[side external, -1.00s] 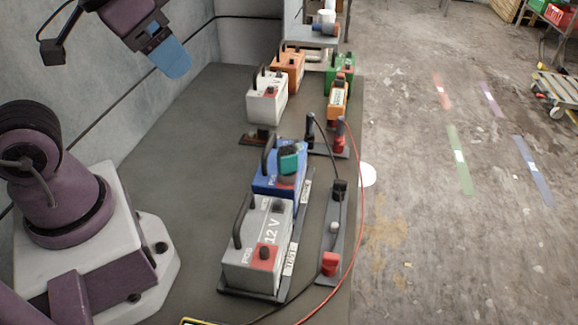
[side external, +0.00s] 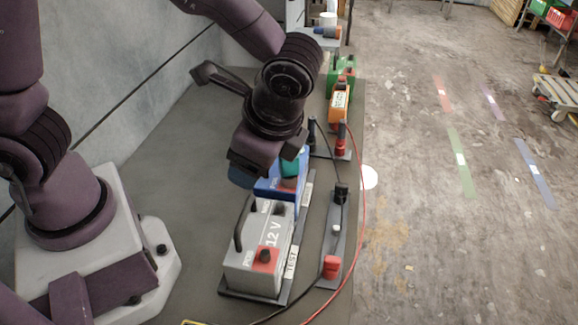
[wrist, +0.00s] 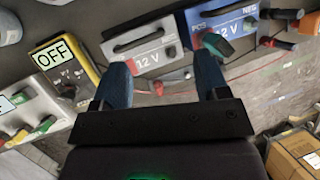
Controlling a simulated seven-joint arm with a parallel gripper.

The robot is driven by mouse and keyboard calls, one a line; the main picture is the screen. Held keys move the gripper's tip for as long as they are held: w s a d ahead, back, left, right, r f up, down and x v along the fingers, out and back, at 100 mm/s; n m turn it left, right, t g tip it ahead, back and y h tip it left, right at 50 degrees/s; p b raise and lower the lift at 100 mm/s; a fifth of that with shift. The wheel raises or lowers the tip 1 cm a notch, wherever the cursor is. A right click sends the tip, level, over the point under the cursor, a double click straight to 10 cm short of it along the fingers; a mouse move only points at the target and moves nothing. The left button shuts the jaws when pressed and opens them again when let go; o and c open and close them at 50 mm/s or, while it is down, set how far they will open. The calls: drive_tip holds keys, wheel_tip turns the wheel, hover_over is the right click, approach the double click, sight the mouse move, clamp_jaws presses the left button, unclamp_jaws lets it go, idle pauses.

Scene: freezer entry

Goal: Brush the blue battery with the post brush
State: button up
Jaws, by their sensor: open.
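The blue battery (side external: 266,189) stands behind the grey 12 V battery (side external: 240,262), partly hidden by my gripper. A teal piece that looks like the post brush (side external: 290,168) sits on top of it. In the wrist view the blue battery (wrist: 232,18) is at the upper right, and the teal piece (wrist: 218,44) is by its red POS patch, just beyond the right fingertip. My gripper (wrist: 162,76) is open, with two blue fingers wide apart and nothing held between them. In the side view it hangs over the blue battery's left side; its fingertips are mostly hidden.
The grey battery also shows in the wrist view (wrist: 120,33), ahead of the fingers. A yellow meter reading OFF (wrist: 62,62) is to the left. Black and red cables run from a clamp rack (side external: 332,235) on the right. Orange (side external: 338,104) and green (side external: 345,68) batteries stand behind.

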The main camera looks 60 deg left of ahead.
sight(291, 166)
drive_tip(key=w+d+f+m+t+y, duration=0.4)
drive_tip(key=w+d+f+m+y, duration=0.25)
drive_tip(key=m, duration=0.45)
drive_tip(key=shift+y, duration=0.85)
drive_tip(key=x, duration=1.3)
drive_tip(key=shift+a+r, duration=0.3)
drive_tip(key=shift+r, duration=0.05)
drive_tip(key=c, duration=1.1)
drive_tip(key=shift+r, duration=0.15)
